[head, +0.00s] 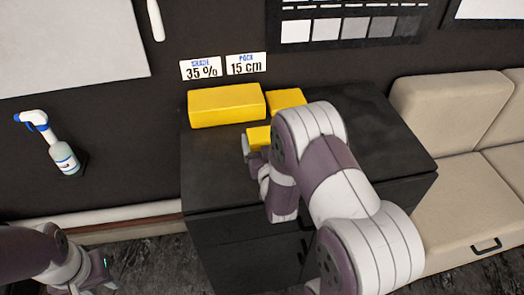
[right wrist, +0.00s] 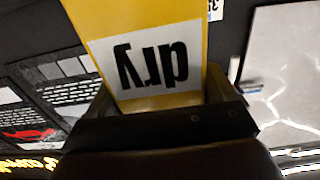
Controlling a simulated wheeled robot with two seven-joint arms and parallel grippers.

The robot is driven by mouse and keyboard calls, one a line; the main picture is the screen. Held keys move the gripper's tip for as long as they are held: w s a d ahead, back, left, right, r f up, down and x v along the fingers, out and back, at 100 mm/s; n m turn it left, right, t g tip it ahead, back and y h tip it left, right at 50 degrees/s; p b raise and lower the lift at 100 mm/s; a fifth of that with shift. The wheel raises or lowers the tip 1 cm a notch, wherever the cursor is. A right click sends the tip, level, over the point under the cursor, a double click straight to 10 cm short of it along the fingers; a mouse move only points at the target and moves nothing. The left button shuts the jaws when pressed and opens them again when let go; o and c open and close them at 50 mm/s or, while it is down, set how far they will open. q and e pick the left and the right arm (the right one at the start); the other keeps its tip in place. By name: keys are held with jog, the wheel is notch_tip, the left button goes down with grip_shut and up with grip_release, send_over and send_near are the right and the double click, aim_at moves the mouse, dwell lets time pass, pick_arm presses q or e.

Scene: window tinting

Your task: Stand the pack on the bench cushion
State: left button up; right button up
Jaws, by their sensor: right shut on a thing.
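My right gripper (head: 257,165) is over the dark cabinet and shut on a yellow pack (head: 258,137), mostly hidden by my arm. In the right wrist view the pack (right wrist: 190,20) sits between the dark jaws, and its white label reads "dry" upside down. A long yellow pack (head: 227,107) and a smaller yellow pack (head: 287,98) lie behind it on the cabinet top. The beige bench cushion (head: 470,215) is at the right, with nothing on its visible part. My left arm's end (head: 95,280) is at the bottom left corner, its fingers not clear.
The dark cabinet top (head: 390,130) is clear at its right side, between my right arm and the bench. A beige backrest (head: 450,105) stands behind the cushion. Cards reading "35 %" (head: 201,69) and "15 cm" (head: 246,66) stand behind the packs. A spray bottle (head: 62,155) is at the left.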

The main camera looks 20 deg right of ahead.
jog(key=f, duration=0.3)
jog(key=shift+s+f, duration=0.25)
jog(key=shift+w+f, duration=0.2)
jog(key=shift+w, duration=0.05)
jog(key=shift+s+f+b, duration=0.1)
jog(key=shift+b, duration=0.2)
jog(key=o, duration=1)
jog(key=shift+c, duration=0.2)
